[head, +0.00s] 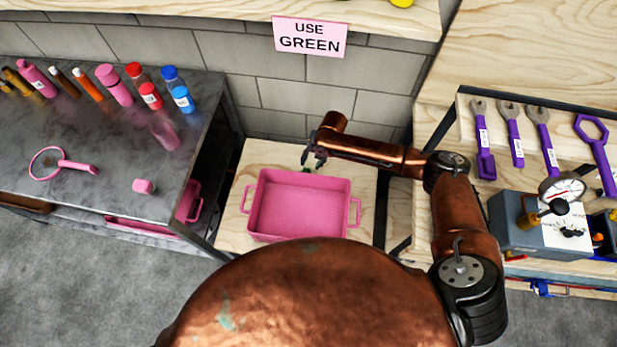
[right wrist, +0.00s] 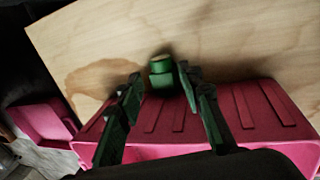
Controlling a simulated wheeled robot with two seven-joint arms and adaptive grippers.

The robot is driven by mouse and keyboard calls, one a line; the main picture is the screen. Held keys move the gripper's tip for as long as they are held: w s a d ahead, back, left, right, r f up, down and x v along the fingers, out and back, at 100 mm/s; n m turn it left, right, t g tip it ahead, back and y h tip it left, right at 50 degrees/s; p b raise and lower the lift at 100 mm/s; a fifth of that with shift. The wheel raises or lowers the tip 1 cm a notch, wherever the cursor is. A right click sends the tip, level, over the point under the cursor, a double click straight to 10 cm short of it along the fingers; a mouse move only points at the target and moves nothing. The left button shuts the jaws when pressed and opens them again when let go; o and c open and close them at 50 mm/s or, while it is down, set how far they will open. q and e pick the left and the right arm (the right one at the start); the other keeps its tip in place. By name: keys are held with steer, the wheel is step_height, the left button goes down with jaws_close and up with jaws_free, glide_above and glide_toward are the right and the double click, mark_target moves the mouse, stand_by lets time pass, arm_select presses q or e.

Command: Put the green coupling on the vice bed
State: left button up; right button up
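The green coupling (right wrist: 162,74) is a small green cylinder with a lighter top, on the pale wood behind the pink tray in the right wrist view. In the head view it cannot be made out. My right gripper (head: 314,158) points down at the back edge of the pink tray. In the right wrist view its two dark green fingers (right wrist: 159,80) are apart, with the coupling between or just beyond their tips. The right finger is close to it; contact cannot be told. My left gripper is not in view. I cannot make out a vice bed.
The pink tray (head: 300,205) is empty and stands on a low wooden surface (head: 262,155). A dark bench (head: 110,135) with bottles and a magnifier is at left. At right are purple-handled tools (head: 511,135) and a grey gauge box (head: 530,235). A sign (head: 310,37) reads "USE GREEN".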

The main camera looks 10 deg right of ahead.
steer(key=shift+x, duration=1.05)
steer(key=b+x, duration=0.1)
steer(key=x, duration=0.3)
steer(key=shift+w+d+f+b, duration=0.1)
steer(key=shift+w+f+b, duration=0.1)
steer(key=shift+f+b, duration=0.15)
steer(key=shift+c, duration=0.4)
jaws_close()
steer(key=shift+r, duration=0.2)
